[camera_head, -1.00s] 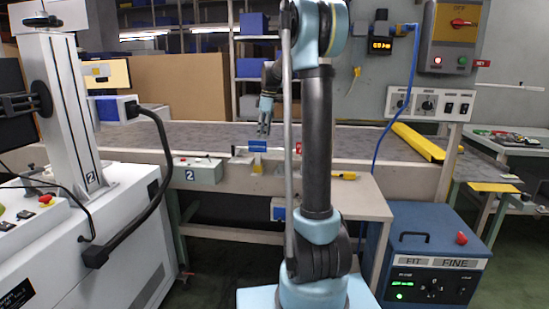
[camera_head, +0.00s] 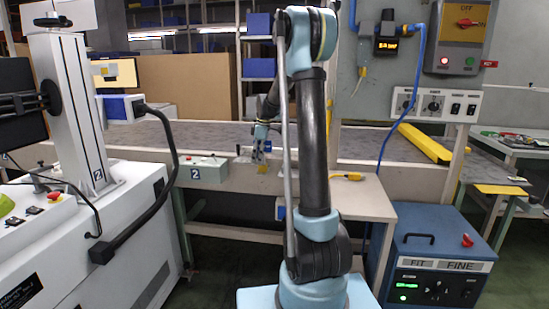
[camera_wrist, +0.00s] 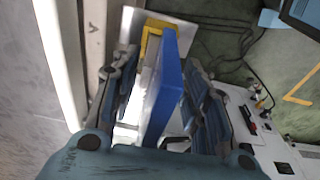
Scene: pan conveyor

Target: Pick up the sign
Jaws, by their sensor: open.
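The sign is a blue-edged slab with a pale face and a yellow part at its far end. In the wrist view the sign (camera_wrist: 167,88) stands between the two fingers of my gripper (camera_wrist: 161,65). The fingers are open, with a gap visible on the right side of the slab; on the left I cannot tell whether it touches. In the head view my gripper (camera_head: 259,152) points down over the sign's place at the front edge of the conveyor, and hides most of it; a yellow bit (camera_head: 262,168) shows below.
The grey conveyor (camera_head: 210,135) runs behind. A small box marked 2 (camera_head: 208,170) is left of my gripper. A yellow-handled tool (camera_head: 347,177) lies on the bench to the right. A blue cabinet (camera_head: 440,245) stands at the lower right, a white machine (camera_head: 100,240) at the left.

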